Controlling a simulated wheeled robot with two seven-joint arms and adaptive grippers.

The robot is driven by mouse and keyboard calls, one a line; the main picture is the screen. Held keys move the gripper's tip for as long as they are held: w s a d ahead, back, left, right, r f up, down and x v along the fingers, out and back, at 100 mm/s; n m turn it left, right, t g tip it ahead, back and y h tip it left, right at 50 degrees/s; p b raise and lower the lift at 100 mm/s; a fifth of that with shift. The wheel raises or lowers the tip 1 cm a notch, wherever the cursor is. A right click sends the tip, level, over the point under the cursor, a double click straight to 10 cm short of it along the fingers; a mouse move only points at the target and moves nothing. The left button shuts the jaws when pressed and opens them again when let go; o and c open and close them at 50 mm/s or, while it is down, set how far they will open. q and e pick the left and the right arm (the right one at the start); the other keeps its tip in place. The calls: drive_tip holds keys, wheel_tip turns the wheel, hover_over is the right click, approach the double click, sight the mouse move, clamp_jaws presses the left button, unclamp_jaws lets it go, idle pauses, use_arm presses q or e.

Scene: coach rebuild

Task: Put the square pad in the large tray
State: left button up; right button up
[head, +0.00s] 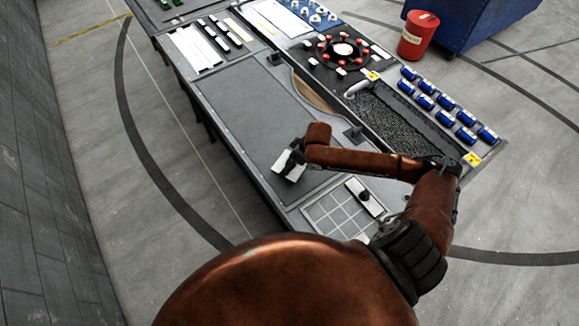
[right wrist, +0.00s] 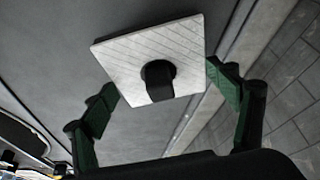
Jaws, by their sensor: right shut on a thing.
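The square pad (right wrist: 130,55) is a white plate with grooved lines and a black knob, seen in the right wrist view between my right gripper's (right wrist: 163,90) green-lined fingers. The fingers meet its opposite edges. In the head view the pad (head: 290,168) shows small and tilted at the end of my right arm, over the large grey panel of the bench; part of it is hidden by the gripper (head: 291,158). A wide grey flat area (head: 235,110) with a rim lies under it; I cannot tell if this is the large tray. My left gripper is out of view.
A gridded light tray (head: 325,217) lies at the bench's near end, with a white piece with a black knob (head: 365,197) beside it. A black mesh tray (head: 400,125), several blue cylinders (head: 425,102) and a red-and-black ring (head: 343,50) are farther right. A red canister (head: 417,38) stands beyond.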

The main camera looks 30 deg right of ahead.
drive_tip(key=shift+w+f, duration=0.2)
drive_tip(key=shift+f, duration=1.6)
drive_tip(key=shift+f, duration=0.15)
drive_tip(key=o, duration=1.2)
drive_tip(key=v, duration=1.2)
drive_tip(key=shift+p, duration=0.35)
